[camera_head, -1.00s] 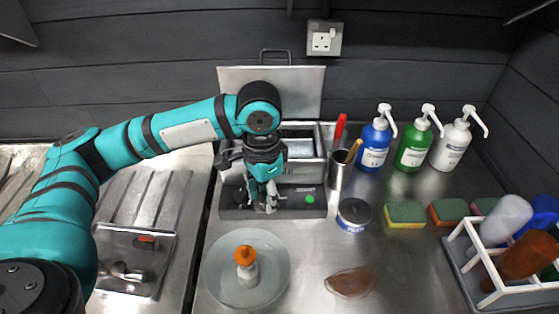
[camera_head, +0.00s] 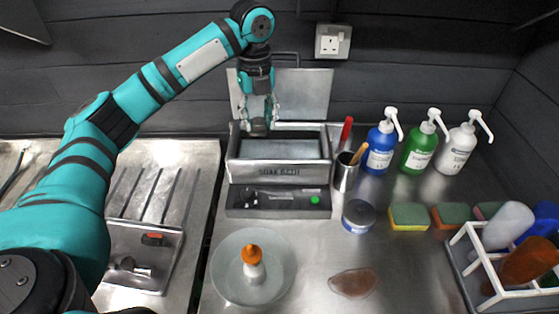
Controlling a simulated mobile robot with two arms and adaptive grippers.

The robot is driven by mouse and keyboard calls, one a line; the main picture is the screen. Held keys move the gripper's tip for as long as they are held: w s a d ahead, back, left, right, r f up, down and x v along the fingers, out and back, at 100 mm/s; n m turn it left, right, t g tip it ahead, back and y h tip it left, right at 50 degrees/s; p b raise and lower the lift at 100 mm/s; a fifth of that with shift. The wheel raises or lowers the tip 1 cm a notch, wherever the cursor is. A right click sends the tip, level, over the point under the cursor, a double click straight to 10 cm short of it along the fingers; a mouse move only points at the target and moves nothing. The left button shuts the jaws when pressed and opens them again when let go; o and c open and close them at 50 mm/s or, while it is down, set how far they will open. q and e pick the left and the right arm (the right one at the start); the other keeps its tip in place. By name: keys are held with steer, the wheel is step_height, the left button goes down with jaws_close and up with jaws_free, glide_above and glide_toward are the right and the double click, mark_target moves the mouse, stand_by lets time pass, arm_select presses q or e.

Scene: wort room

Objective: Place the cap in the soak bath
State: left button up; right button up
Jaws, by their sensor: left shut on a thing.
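The soak bath (camera_head: 278,171) is an open metal box with its name on the front. Its lid stands raised behind it, and liquid or a pale floor shows inside. My left gripper (camera_head: 259,126) points down above the bath's left back part. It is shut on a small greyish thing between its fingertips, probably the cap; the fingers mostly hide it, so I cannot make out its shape. It appears to be above the bath's rim level. My right gripper is not in view.
A dark control base (camera_head: 278,201) with a green button lies in front of the bath. A tool holder (camera_head: 346,172) stands close at its right. A plate (camera_head: 228,277) bears an orange-topped white piece (camera_head: 253,262). Pump bottles (camera_head: 380,146) and sponges (camera_head: 409,216) are further right.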

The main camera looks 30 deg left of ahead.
arm_select(q)
steer(key=a+r+m, duration=0.1)
steer(key=m, duration=0.1)
steer(key=w+a+r+m, duration=0.1)
steer(key=m, duration=0.1)
steer(key=shift+w, duration=0.2)
steer(key=shift+m, duration=0.3)
step_height(320, 180, down, 14)
steer(key=p, duration=0.3)
steer(key=shift+a+r, duration=0.1)
steer(key=shift+r, duration=0.05)
step_height(320, 180, down, 3)
steer(key=shift+p, duration=0.6)
steer(key=shift+f, duration=0.55)
steer(key=o, duration=1.2)
steer(key=shift+f, duration=0.15)
steer(key=shift+c, duration=0.2)
